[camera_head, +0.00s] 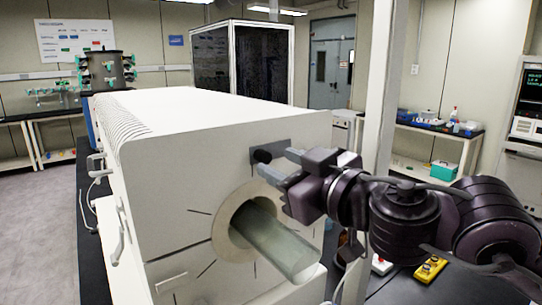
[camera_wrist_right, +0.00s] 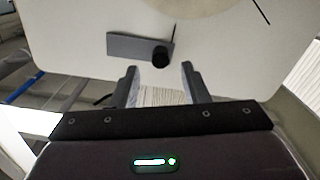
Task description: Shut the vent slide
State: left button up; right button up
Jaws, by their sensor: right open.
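The vent slide is a dark grey plate (camera_head: 283,148) with a round black knob (camera_head: 262,156) on the front of a large white machine (camera_head: 180,225). The knob stands at the plate's left end in the head view. In the right wrist view the plate (camera_wrist_right: 125,46) extends left from the knob (camera_wrist_right: 160,57). My right gripper (camera_head: 287,168) is open and empty, close to the knob. In the wrist view the knob lies just beyond the fingertips (camera_wrist_right: 158,71), roughly centred between them. My left gripper is not in view.
A glass tube (camera_head: 275,247) sticks out of a round collar (camera_head: 226,228) just below my right gripper. A pale post (camera_head: 381,90) stands behind my right arm. A yellow box (camera_head: 430,269) lies on the dark bench at the lower right.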

aim_at(267, 158)
jog(key=x, duration=0.2)
jog(key=shift+w+a, duration=0.5)
jog(key=shift+w, duration=0.2)
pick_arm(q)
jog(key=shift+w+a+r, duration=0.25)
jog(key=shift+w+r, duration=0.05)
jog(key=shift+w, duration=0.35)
pick_arm(e)
grip_shut()
